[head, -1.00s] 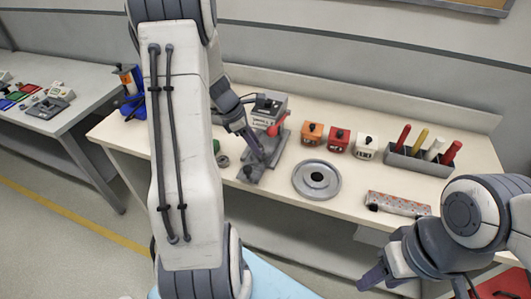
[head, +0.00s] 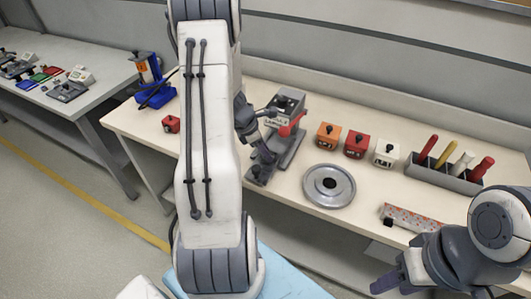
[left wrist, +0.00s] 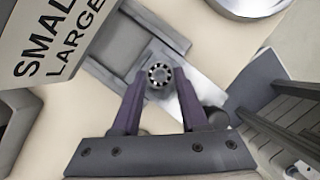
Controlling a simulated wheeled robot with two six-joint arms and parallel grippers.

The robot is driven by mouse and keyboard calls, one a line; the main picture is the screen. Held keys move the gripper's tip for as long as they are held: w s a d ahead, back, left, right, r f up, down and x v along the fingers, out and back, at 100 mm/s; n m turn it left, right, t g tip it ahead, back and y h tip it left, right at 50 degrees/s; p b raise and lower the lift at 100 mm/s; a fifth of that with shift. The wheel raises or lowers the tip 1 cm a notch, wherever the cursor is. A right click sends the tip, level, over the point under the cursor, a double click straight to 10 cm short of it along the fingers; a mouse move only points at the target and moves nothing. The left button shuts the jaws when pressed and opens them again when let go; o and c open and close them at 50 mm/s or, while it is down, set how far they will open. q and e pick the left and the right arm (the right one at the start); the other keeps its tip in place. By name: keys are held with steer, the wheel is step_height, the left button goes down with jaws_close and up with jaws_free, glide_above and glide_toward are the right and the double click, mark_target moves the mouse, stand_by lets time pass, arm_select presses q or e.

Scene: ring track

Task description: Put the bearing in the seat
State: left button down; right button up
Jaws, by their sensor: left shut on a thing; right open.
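My left gripper (head: 266,154) is over the grey base plate (head: 259,174) of the press-like device (head: 287,103). In the left wrist view my left gripper (left wrist: 160,80) is shut on a small bearing (left wrist: 159,73), whose dark balls show in a light ring between the fingertips. Below it in that view is a grey metal plate (left wrist: 157,48); I cannot tell whether the bearing touches it. The seat itself is not clearly visible. The bearing is too small or hidden in the head view. My right gripper (head: 386,284) is open and empty in front of the bench.
The device has a red lever (head: 292,126) and a SMALL/LARGE sign (left wrist: 60,50). A round metal dish (head: 329,186), orange (head: 328,136), red (head: 356,145) and white (head: 386,153) blocks and a rack of handles (head: 445,176) stand to its right.

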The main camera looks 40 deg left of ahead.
arm_select(q)
steer(key=shift+f, duration=0.3)
steer(key=shift+f, duration=0.15)
steer(key=c, duration=0.7)
jaws_free()
steer(key=shift+r, duration=0.2)
steer(key=shift+r, duration=0.25)
steer(key=p+v, duration=0.1)
steer(key=v, duration=1)
steer(key=shift+s+r+p, duration=0.2)
steer(key=shift+r+p, duration=0.05)
steer(key=shift+p, duration=0.05)
steer(key=shift+a, duration=0.1)
